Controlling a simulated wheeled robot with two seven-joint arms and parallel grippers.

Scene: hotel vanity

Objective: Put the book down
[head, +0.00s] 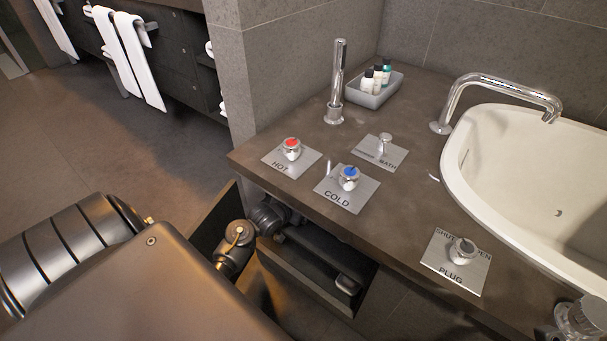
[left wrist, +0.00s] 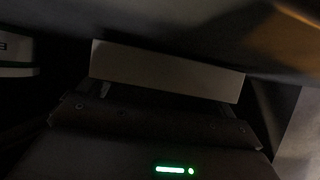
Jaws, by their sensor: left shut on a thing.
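The left wrist view is dark. A pale, flat-edged block, which looks like the book (left wrist: 165,70), lies across the jaws of my left gripper (left wrist: 170,98). The gripper is shut on it. Its cover and title cannot be made out. In the head view my left arm reaches down beside the counter's left front edge, and its far end is in the dark space by and under the counter. The book cannot be made out there. My right gripper is not clearly seen in either view.
The dark counter (head: 395,235) bears hot (head: 291,149), cold (head: 348,178) and plug (head: 462,251) controls, a shower handle (head: 338,85), a tray of bottles (head: 375,93) and a spout (head: 500,85). A white bathtub (head: 480,135) is at the right. Towels (head: 130,55) hang at the back left.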

